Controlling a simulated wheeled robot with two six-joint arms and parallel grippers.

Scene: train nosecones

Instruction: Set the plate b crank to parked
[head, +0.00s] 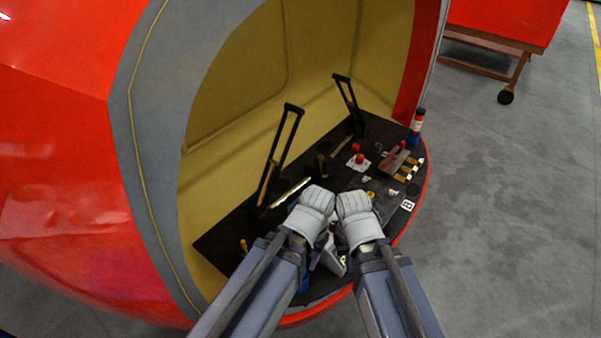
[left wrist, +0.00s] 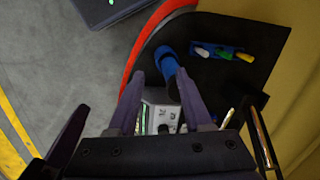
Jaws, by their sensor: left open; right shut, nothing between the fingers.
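A white label with a B (head: 407,204) lies at the right rim of the black desk inside the red nosecone. I cannot make out clearly which part near it is the plate b crank. My right gripper (head: 356,220) is over the desk's front part, shut and empty, its fingertips mostly hidden. My left gripper (head: 318,258) is beside it, largely hidden by its white wrist. In the left wrist view its two purple fingers (left wrist: 161,82) are open, pointing at a blue cylinder (left wrist: 167,65). A light panel (left wrist: 162,118) with dark marks shows between them.
Two tall black levers (head: 282,150) (head: 347,98) stand behind my grippers. Red knobs (head: 360,158), a wooden block (head: 392,161) and a bottle (head: 417,126) are farther right. A blue rack (left wrist: 222,52) holds coloured pegs.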

